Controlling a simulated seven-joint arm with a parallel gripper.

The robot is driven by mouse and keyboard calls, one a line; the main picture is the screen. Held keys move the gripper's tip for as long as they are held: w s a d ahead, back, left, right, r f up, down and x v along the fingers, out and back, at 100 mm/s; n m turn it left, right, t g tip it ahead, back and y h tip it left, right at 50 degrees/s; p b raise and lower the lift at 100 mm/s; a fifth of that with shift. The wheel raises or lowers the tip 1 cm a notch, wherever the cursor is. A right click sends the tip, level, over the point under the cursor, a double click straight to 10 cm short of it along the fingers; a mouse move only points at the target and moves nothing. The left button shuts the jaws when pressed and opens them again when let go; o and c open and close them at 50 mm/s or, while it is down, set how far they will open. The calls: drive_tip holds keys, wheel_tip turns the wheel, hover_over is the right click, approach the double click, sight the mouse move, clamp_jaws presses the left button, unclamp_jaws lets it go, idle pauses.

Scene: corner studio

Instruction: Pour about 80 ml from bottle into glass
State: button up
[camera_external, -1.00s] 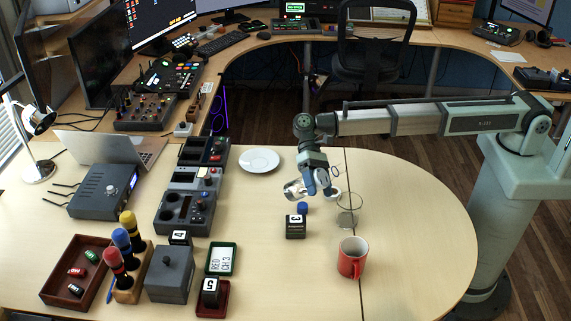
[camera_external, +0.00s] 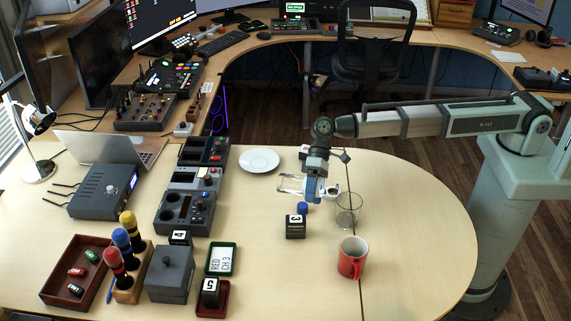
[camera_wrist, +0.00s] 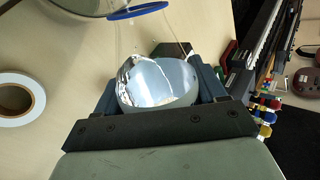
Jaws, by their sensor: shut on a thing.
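The clear bottle (camera_external: 290,184) lies sideways in my gripper (camera_external: 314,190), held above the table. Its left end sticks out in the external view; its right part is hidden behind the fingers. In the wrist view the rounded, shiny bottle (camera_wrist: 158,82) sits between the jaws. The clear glass (camera_external: 348,209) stands upright on the table, just right of my gripper and apart from it. I see no clear liquid level in it. Whether anything flows from the bottle cannot be told.
A black block marked 3 (camera_external: 296,227) and a small blue item (camera_external: 302,207) are near the gripper. A red mug (camera_external: 352,259) stands in front of the glass. A white plate (camera_external: 259,160) lies behind left. The table's right side is clear.

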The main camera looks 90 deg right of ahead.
drive_tip(key=shift+r+n+t, duration=0.4)
drive_tip(key=shift+r+t, duration=0.4)
drive_tip(key=shift+r, duration=0.05)
drive_tip(key=shift+w+d+r+h, duration=0.1)
drive_tip(key=shift+w+r+h, duration=0.05)
drive_tip(key=shift+w+h, duration=0.15)
idle(0.5)
drive_tip(key=shift+r+t, duration=0.3)
idle(1.9)
drive_tip(key=shift+w+r, duration=0.1)
drive_tip(key=shift+w, duration=0.05)
idle(0.4)
drive_tip(key=shift+w+d+f+m+g, duration=0.1)
drive_tip(key=shift+w+f+m+g, duration=0.05)
drive_tip(key=shift+f+g, duration=0.4)
drive_tip(key=shift+w+f+m+g, duration=0.15)
drive_tip(key=shift+f+g, duration=0.2)
drive_tip(key=shift+f, duration=0.35)
drive_tip(key=shift+s+f+g+y, duration=0.25)
drive_tip(key=shift+f+g+y, duration=0.05)
drive_tip(key=shift+f+y, duration=0.1)
drive_tip(key=shift+f+m+g, duration=0.3)
drive_tip(key=shift+m+g, duration=0.1)
drive_tip(key=shift+w, duration=0.15)
idle(0.3)
